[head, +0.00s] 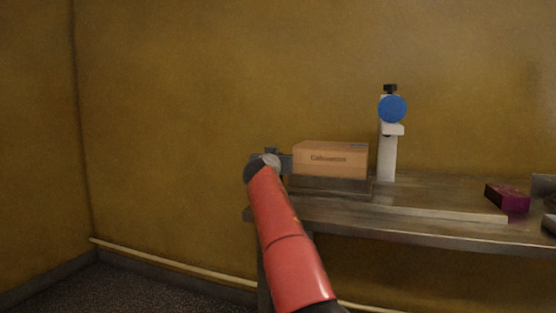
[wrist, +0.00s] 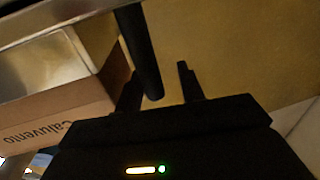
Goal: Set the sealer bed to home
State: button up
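My gripper (head: 286,163) is at the carton's left end, pointing right. In the wrist view my gripper (wrist: 160,88) is open, and a dark rod (wrist: 138,48) reaches down between its two fingers. The rod lies nearer the left finger, with a gap to the right finger. I cannot tell whether it touches. The carton also shows in the wrist view (wrist: 75,105). The rod's join to the bed is not visible.
A white upright stand (head: 388,155) with a blue round knob (head: 392,109) rises just behind the carton's right end. A purple box (head: 507,197) lies farther right on the metal bench (head: 440,228). A yellow-brown wall stands close behind.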

jog(key=shift+s+f+b, duration=0.15)
jog(key=shift+s+b, duration=0.1)
jog(key=shift+b, duration=0.1)
jog(key=s+a+b, duration=0.1)
jog(key=s+b, duration=0.4)
jog(key=s, duration=0.2)
jog(key=shift+b, duration=0.3)
jog(key=shift+s+a, duration=0.1)
jog(key=shift+s, duration=0.05)
